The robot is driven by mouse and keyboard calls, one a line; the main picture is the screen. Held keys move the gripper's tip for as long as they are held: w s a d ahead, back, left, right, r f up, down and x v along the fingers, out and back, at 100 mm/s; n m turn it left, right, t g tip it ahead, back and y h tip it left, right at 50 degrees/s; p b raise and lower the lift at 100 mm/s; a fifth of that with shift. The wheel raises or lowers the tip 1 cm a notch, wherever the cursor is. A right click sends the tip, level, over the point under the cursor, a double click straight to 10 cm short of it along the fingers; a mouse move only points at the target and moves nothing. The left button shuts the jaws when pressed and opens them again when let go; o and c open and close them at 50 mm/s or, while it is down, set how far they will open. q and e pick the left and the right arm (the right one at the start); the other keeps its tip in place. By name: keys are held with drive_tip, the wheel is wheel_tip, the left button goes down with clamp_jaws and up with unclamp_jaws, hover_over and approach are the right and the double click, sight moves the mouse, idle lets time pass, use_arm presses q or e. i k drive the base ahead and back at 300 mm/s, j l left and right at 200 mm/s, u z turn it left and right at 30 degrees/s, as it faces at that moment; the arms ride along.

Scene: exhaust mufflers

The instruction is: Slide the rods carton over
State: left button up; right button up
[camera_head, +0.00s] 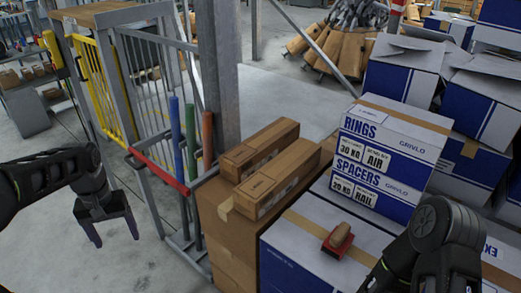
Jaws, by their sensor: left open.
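No carton label that I can read says rods. Two long brown cartons lie side by side on a larger brown box (232,245): a rear one (258,147) and a front one (275,180). The print on them is too small to read. My left gripper (115,239) hangs at the left over the floor, fingers down, open and empty, well apart from the cartons. My right arm (440,235) comes in at the lower right over the white-and-blue boxes; its gripper does not show.
White-and-blue cartons marked RINGS (388,134) and SPACERS (372,180) stand right of the brown ones. A red block with a brown handle (338,240) lies on a large box (305,249). A grey post (217,80) and rack with coloured tubes (190,140) stand left.

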sight(238, 164)
drive_tip(key=i+j+z, duration=0.1)
drive_tip(key=i+z, duration=0.15)
drive_tip(key=z, duration=0.2)
drive_tip(key=i+j+z, duration=0.2)
drive_tip(key=z, duration=0.25)
drive_tip(key=i+j+z, duration=0.15)
drive_tip(key=z, duration=0.3)
drive_tip(key=j, duration=0.1)
